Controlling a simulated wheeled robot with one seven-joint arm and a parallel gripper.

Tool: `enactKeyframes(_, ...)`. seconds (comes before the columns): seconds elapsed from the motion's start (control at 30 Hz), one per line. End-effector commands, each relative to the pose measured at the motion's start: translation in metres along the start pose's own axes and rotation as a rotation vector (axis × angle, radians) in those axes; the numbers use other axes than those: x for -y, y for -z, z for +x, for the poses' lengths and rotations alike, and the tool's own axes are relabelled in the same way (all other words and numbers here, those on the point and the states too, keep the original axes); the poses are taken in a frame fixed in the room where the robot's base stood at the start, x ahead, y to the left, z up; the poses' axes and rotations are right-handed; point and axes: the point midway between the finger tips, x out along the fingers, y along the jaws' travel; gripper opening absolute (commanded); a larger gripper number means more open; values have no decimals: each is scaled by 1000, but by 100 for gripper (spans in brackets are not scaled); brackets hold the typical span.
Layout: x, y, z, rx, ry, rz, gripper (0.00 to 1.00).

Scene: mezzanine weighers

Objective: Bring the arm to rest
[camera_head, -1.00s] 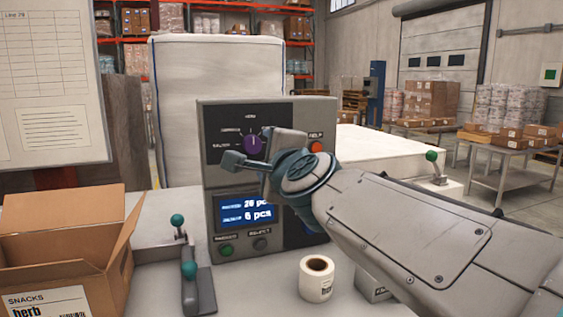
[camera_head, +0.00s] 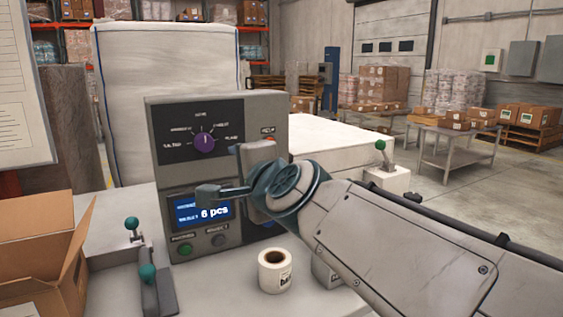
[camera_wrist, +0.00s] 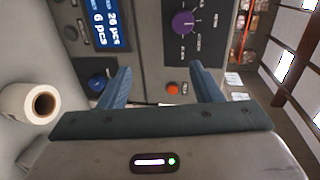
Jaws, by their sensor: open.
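My gripper (camera_wrist: 160,88) is open and empty in the wrist view, its two blue fingers spread before the grey control panel. In the head view my gripper (camera_head: 222,170) is in front of the right part of the panel (camera_head: 160,125), and my arm reaches in from the lower right. The panel has a purple knob (camera_head: 204,142), a blue display (camera_head: 188,214) reading "6 pcs" on its lower line, a green button (camera_head: 184,250) and a dark button (camera_head: 219,240). A red button (camera_wrist: 173,88) shows between the fingers in the wrist view. My gripper covers part of the panel's right side.
A paper roll (camera_head: 275,271) stands on the counter below my arm. Levers with green knobs (camera_head: 132,223) and an open cardboard box (camera_head: 40,240) are at left. Another green-knobbed lever (camera_head: 381,146) is at right. Floor is clear near the steel table (camera_head: 445,140).

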Motion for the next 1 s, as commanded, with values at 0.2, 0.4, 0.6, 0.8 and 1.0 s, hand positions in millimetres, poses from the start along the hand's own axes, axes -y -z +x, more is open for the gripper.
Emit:
enactKeyframes(0.2,-43,52,-42,41,-334,-407,58)
enactKeyframes(0.4,-100,95,-110,176,-684,-699,58)
enactKeyframes(0.6,-143,121,-190,368,-981,-872,58)
enactKeyframes(0.8,-164,129,-234,489,-1117,-932,58)
enactKeyframes(1.0,-168,129,-239,507,-1134,-940,58)
